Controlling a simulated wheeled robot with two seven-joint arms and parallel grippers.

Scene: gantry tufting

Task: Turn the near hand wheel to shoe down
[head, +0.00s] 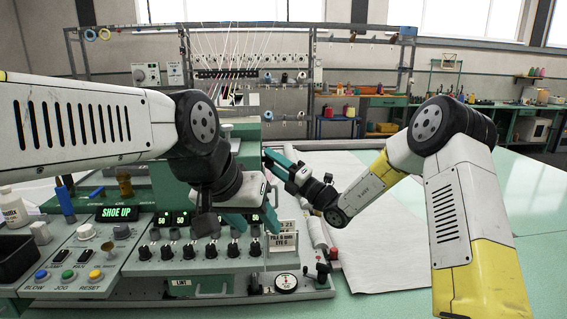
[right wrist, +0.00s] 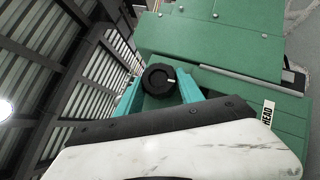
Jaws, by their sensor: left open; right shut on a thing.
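The green display (head: 118,213) on the control panel reads SHOE UP. In the right wrist view, a round black ridged knob (right wrist: 158,80) with a white mark sits between the teal fingers of my right gripper (right wrist: 160,88), which is shut on it. I cannot tell for sure whether this is the near hand wheel. In the head view my right gripper (head: 277,160) reaches to the right side of the green machine head, and the knob is hidden there. My left gripper (head: 252,221) is open and hangs over the row of black knobs on the panel.
The panel holds several black knobs (head: 188,251) and coloured buttons (head: 68,275). A round white-faced dial (head: 286,283) is at its front right. White cloth (head: 375,235) covers the table to the right. A HEAD label (right wrist: 267,113) is on the green housing.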

